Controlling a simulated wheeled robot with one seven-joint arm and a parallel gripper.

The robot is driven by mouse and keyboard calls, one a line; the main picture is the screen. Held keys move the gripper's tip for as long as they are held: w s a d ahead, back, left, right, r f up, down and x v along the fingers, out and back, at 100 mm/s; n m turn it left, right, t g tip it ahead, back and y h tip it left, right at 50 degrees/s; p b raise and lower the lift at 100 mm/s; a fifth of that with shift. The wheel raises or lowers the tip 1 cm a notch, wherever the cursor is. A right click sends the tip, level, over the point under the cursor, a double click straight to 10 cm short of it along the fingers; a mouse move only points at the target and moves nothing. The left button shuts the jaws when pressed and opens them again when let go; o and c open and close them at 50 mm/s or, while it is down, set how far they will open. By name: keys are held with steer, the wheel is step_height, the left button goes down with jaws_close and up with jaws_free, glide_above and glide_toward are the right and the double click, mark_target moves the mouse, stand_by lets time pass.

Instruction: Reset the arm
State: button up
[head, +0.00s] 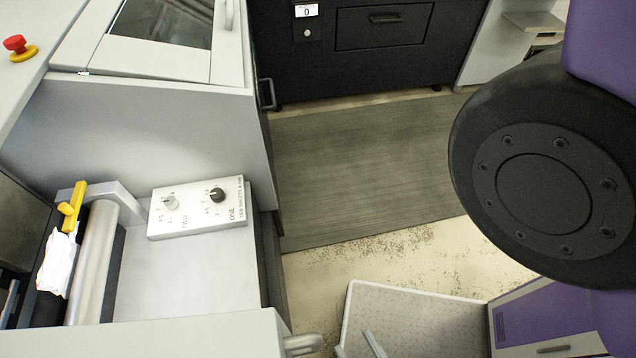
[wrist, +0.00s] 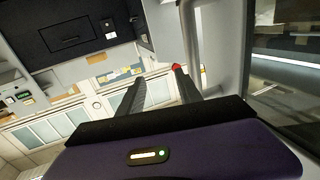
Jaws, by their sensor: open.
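My gripper (wrist: 157,82) shows in the wrist view with its two dark fingers spread apart. Nothing is visible between the fingers, so it is open and empty. A small red spot shows at the tip of the right finger; I cannot tell what it belongs to. In the head view my gripper is not in sight. A large black and purple joint of my arm (head: 557,185) fills the right side.
A grey machine stands at left with a control box (head: 197,207), a metal roller (head: 93,262), a yellow lever (head: 70,207) and a red button (head: 15,43). A black cabinet (head: 385,25) stands behind. The grey floor mat (head: 365,165) is clear.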

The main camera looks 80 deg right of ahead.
steer(key=w+d+r+n+t+y, duration=0.3)
steer(key=w+d+r+n+y, duration=0.5)
steer(key=r+y, duration=0.4)
steer(key=shift+w+d+n+t+y, duration=0.35)
steer(key=shift+w+n+y, duration=0.25)
steer(key=shift+n+y, duration=0.5)
